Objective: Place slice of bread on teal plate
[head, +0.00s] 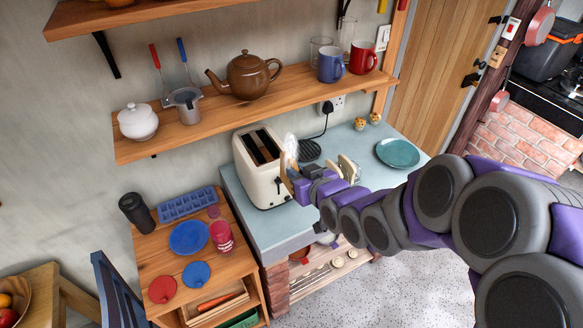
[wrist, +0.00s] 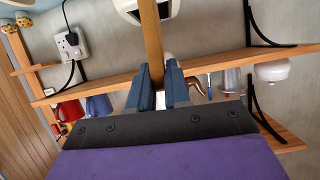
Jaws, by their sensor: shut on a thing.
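The teal plate (head: 398,153) lies empty on the pale blue-grey counter, near its right end. My gripper (head: 294,184) is beside the right side of the cream toaster (head: 262,165), above the counter and left of the plate. In the wrist view my gripper (wrist: 163,82) has its two blue fingers shut on a thin brown slice of bread (wrist: 151,40), seen edge-on. In the head view, only a narrow brown part of the slice (head: 285,178) shows at the fingertips. The wrist picture is upside down, and the plate is not seen there.
Cream-coloured slices (head: 347,168) stand behind my arm, partly hidden. A white object (head: 290,147) stands next to the toaster. Two small muffin-like things (head: 367,121) are near the wall. A wooden shelf (head: 220,115) with a teapot, mugs and glasses hangs above the counter.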

